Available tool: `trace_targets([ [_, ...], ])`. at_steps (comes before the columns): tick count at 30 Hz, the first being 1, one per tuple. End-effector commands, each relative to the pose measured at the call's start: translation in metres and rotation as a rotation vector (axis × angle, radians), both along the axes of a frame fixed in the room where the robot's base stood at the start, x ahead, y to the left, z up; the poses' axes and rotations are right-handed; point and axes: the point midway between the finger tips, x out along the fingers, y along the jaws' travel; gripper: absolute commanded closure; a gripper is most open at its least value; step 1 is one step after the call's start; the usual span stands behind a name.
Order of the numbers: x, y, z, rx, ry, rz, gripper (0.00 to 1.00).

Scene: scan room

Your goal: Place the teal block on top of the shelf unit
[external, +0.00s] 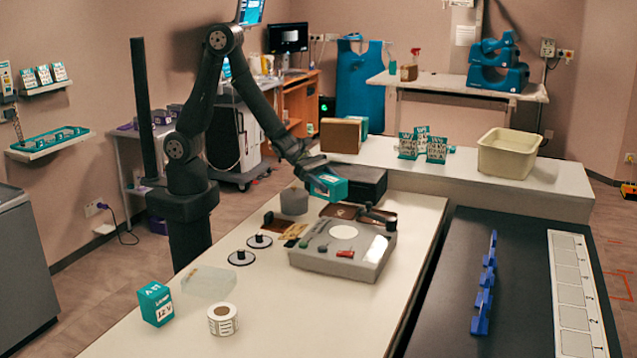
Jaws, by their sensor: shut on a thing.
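My gripper (316,172) is shut on a teal block (330,188) with a pale side. It holds the block above the white counter, in front of a black box-like unit (370,183). The block overlaps that unit's left part in this view, and I cannot tell if they touch. A brown box-shaped unit (340,137) stands behind on the raised counter. I cannot tell for certain which of these is the shelf unit. Another teal box (155,303) with a white label stands at the front left of the counter.
A grey device (342,252) lies in front of the gripper, with a grey cylinder (294,201) to its left. Black discs, a clear block and a label roll (223,319) lie further left. A cream bin (509,153) and small teal cartons (436,150) stand on the back counter.

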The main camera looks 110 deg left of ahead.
Motion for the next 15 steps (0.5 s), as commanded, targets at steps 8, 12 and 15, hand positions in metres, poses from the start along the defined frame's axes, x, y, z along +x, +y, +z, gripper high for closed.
trace_targets([
  [8, -0.0029, 0.0162, 0.0005, 0.0, -0.001, 0.032, 0.8],
  [12, -0.0028, 0.0159, 0.0004, 0.0, -0.001, 0.031, 0.8],
  [15, -0.0027, 0.0157, 0.0005, 0.0, -0.001, 0.031, 0.8],
])
